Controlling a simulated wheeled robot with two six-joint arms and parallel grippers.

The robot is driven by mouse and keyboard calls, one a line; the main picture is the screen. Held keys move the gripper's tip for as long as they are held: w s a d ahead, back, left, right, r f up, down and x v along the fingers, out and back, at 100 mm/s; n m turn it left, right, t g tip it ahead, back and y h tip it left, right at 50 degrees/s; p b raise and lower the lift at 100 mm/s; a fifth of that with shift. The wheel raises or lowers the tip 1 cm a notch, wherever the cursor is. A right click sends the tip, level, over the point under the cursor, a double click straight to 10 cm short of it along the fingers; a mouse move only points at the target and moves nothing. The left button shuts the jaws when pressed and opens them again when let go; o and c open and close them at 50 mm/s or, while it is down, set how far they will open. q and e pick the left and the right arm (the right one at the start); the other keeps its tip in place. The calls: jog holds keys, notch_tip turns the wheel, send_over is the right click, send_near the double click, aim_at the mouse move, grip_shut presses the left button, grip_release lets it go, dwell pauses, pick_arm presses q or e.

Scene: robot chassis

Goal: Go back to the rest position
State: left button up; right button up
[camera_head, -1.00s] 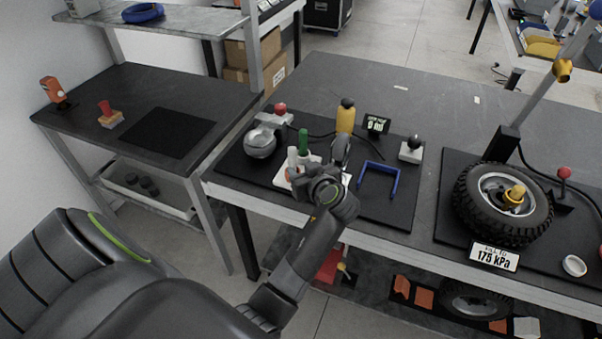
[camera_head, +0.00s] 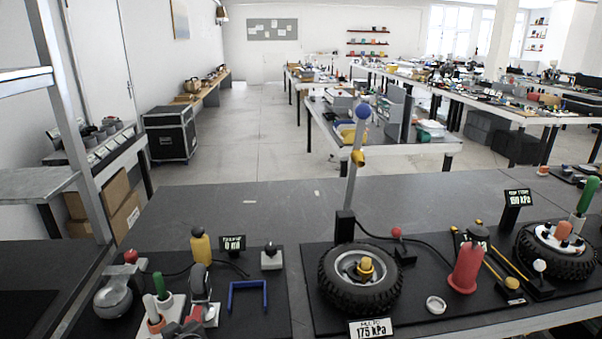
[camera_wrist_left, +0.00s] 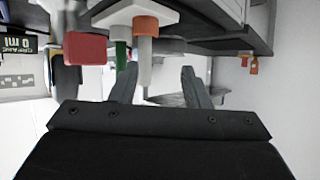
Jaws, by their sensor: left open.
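My left gripper (camera_wrist_left: 160,88) shows in the left wrist view with its two grey fingers spread apart and nothing between the tips. That view is turned over, so the bench items hang from the top. In the head view my left arm is hardly visible, at most a grey piece at the bottom edge. My right gripper is in neither view.
The workbench (camera_head: 230,215) spans the foreground. A blue U-shaped bracket (camera_head: 248,296), a yellow bottle (camera_head: 201,247), a tyre (camera_head: 340,292) and a red flask (camera_head: 466,268) stand on its dark mats. A shelf post (camera_head: 85,150) rises at left. Open floor (camera_head: 250,130) lies beyond.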

pick_arm(q)
jog(key=s+a+f+m+g+h, duration=0.1)
jog(key=s+f+m+h, duration=0.15)
jog(key=s, duration=0.55)
jog(key=s+f+m+g+h, duration=0.15)
jog(key=s+f, duration=0.25)
jog(key=s, duration=0.4)
jog(key=s+d+m+h, duration=0.4)
jog(key=s+m, duration=0.2)
jog(key=s, duration=0.7)
notch_tip(320, 180, down, 25)
jog(key=a+g+h, duration=0.1)
jog(key=g, duration=0.1)
jog(key=s+d+f+g, duration=0.1)
jog(key=s+f, duration=1.4)
jog(key=shift+s, duration=0.2)
